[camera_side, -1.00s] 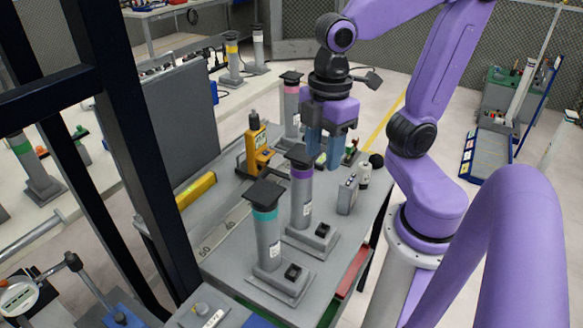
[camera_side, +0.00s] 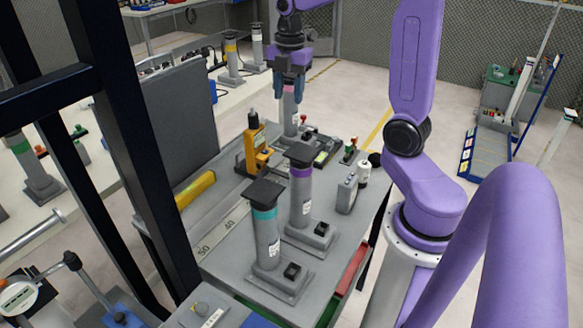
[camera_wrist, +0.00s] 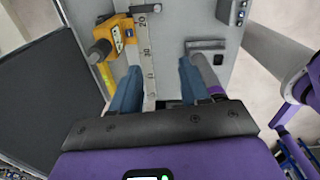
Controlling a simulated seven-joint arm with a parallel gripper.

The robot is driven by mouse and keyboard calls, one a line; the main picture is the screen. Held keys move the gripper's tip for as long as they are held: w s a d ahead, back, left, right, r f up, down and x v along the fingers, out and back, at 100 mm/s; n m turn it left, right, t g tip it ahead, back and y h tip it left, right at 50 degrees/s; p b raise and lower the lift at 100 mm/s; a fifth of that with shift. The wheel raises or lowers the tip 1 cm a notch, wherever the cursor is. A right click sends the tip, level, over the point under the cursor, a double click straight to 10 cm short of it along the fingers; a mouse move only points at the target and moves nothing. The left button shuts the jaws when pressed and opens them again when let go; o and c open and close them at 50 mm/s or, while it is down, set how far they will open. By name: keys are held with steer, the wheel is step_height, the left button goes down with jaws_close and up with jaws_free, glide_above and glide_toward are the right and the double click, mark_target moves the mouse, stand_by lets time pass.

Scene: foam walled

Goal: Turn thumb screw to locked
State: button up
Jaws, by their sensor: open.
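An orange slide block (camera_side: 256,150) stands by the numbered scale strip on the table. A dark upright knob (camera_side: 253,119) on it looks like the thumb screw; its locked or unlocked state is too small to tell. In the wrist view the orange block (camera_wrist: 124,38) is at upper left, with the dark knob (camera_wrist: 100,48) on its left side. My gripper (camera_side: 290,90) is at the far end of the table, over or in front of the pink-banded post.
A pink-banded post (camera_side: 289,118) is close to my gripper. A purple-banded post (camera_side: 301,195) and a teal-banded post (camera_side: 267,235) stand nearer. A dark panel (camera_side: 183,125) borders the left side. A grey box (camera_side: 347,194) stands at the right edge.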

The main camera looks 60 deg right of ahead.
steer(key=shift+n, duration=0.3)
steer(key=d+f, duration=0.1)
steer(key=f, duration=0.7)
steer(key=d+f, duration=0.1)
steer(key=f, duration=0.8)
steer(key=w+d+f, duration=0.1)
steer(key=f, duration=0.8)
steer(key=shift+f, duration=0.15)
jaws_close()
